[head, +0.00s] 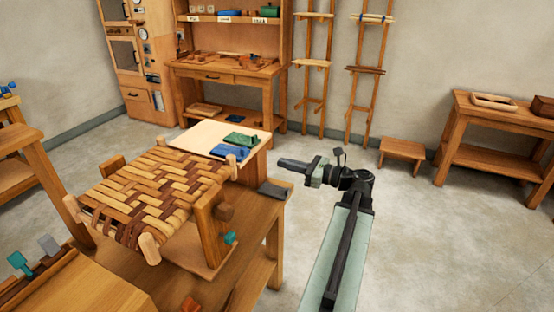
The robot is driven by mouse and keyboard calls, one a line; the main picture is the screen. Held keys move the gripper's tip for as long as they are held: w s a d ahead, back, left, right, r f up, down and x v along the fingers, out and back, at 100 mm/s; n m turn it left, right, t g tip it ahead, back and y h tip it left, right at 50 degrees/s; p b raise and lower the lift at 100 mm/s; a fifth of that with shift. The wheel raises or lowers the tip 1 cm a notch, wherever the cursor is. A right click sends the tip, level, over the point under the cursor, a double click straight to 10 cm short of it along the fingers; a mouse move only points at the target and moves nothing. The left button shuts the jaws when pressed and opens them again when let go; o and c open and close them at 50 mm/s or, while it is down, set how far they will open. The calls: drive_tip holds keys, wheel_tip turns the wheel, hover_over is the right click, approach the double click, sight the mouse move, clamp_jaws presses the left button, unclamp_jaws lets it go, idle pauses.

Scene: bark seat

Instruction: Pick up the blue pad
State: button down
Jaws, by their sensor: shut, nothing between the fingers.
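The blue pad (229,152) lies flat on a pale board (190,135) at the far end of the workbench, just in front of a green pad (242,138). My gripper (281,162) is to the right of the pale board and points left toward it. It is apart from the blue pad. Its fingers look shut and empty.
A woven bark seat (155,190) on a wooden frame stands on the workbench (225,265), left of the pads. A dark grey block (273,190) sits at the bench's right edge, near my gripper. Shelves (225,75) stand behind. The floor at right (440,240) is clear.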

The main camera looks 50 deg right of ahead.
sight(246, 153)
drive_tip(key=x, duration=1.2)
drive_tip(key=shift+d, duration=0.1)
